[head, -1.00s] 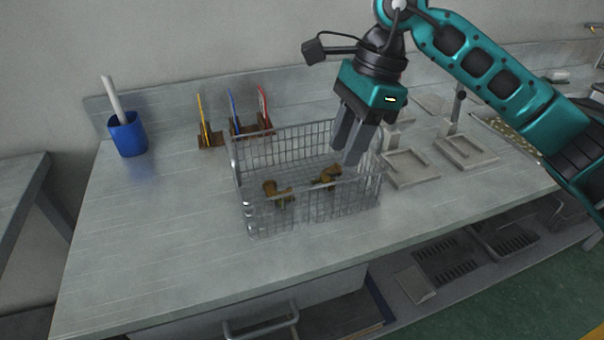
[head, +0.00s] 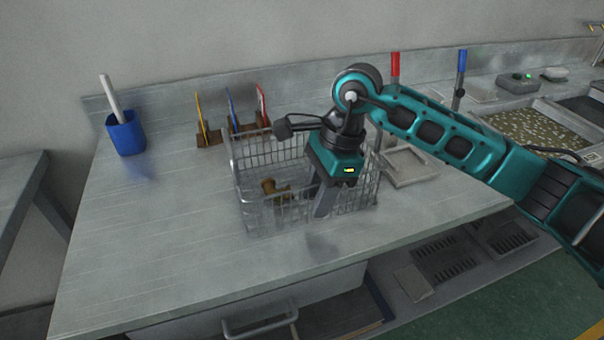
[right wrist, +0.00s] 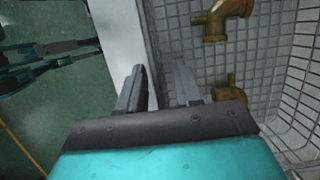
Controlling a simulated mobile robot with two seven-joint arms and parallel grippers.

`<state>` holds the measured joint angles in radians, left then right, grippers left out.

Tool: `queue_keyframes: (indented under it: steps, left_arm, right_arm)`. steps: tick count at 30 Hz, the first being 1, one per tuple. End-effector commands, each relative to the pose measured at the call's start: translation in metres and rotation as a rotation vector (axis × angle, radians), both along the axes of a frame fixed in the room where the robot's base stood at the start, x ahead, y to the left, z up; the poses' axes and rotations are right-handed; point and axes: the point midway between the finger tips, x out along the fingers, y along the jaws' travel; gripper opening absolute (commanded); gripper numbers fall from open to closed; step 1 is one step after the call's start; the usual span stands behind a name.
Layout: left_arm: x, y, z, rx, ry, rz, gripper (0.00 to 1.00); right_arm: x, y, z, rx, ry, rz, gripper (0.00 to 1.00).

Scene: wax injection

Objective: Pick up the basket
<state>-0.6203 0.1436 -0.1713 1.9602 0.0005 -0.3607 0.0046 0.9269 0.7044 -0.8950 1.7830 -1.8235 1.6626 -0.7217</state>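The basket (head: 262,215) is a grey wire-mesh box standing on the workbench. Brown pipe-like parts lie in it; one (head: 270,187) shows in the head view and two show in the right wrist view, the upper one (right wrist: 226,18) more fully. My right gripper (head: 319,206) points down at the basket's near side, hiding part of it. In the right wrist view my right gripper (right wrist: 160,78) is open, with the basket's near wall running roughly between its fingers. I cannot tell whether they touch the wire. My left gripper is out of view.
A blue cup (head: 127,136) with a white stick stands at the back left of the workbench (head: 150,235). Upright coloured tools in brown holders (head: 208,136) stand behind the basket. A flat square tray (head: 410,167) lies to its right. The bench left of the basket is clear.

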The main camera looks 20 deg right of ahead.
Motion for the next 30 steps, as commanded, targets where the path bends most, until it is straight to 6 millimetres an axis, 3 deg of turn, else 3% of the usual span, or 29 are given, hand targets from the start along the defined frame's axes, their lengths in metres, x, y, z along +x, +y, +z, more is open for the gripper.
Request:
queue_keyframes:
  steps: [3, 14, 30]
  left_arm:
    - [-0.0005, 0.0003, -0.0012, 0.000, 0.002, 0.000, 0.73]
    - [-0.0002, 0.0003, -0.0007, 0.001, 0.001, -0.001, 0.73]
    - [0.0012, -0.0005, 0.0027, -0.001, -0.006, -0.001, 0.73]
  right_arm:
    - [0.0000, -0.0001, 0.0002, 0.000, 0.000, 0.000, 0.34]
    - [0.0000, -0.0003, 0.0006, 0.000, 0.000, 0.000, 0.00]
    - [0.0009, -0.0002, 0.0023, 0.002, -0.004, 0.000, 0.00]
